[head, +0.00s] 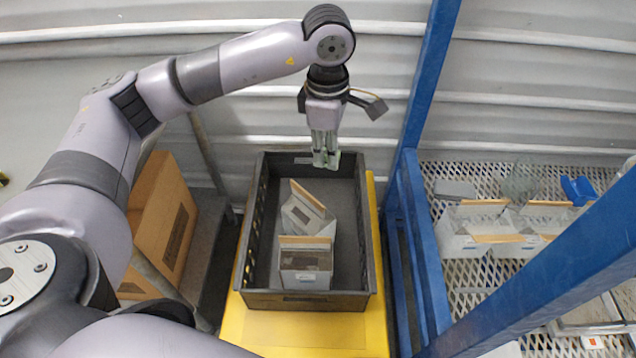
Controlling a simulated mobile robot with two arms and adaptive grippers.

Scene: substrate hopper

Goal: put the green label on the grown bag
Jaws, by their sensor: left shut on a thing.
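My left gripper (325,160) points down above the back part of a dark grey crate (306,299). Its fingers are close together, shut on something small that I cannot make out. The fingertip area looks pale and greenish, but I cannot tell a green label there. Two whitish bags with tan top strips are in the crate: a tilted rear bag (299,217) and a front bag (305,279) with a brownish upper face. Both are below the gripper and apart from it. I cannot tell which bag is the grown one. My right gripper is not in view.
The crate stands on a yellow surface (315,332). Blue posts (425,85) rise on the right, before a perforated white shelf (470,304) holding more whitish bags (470,240), a clear item (519,182) and a blue item (577,190). A cardboard box (160,215) stands left.

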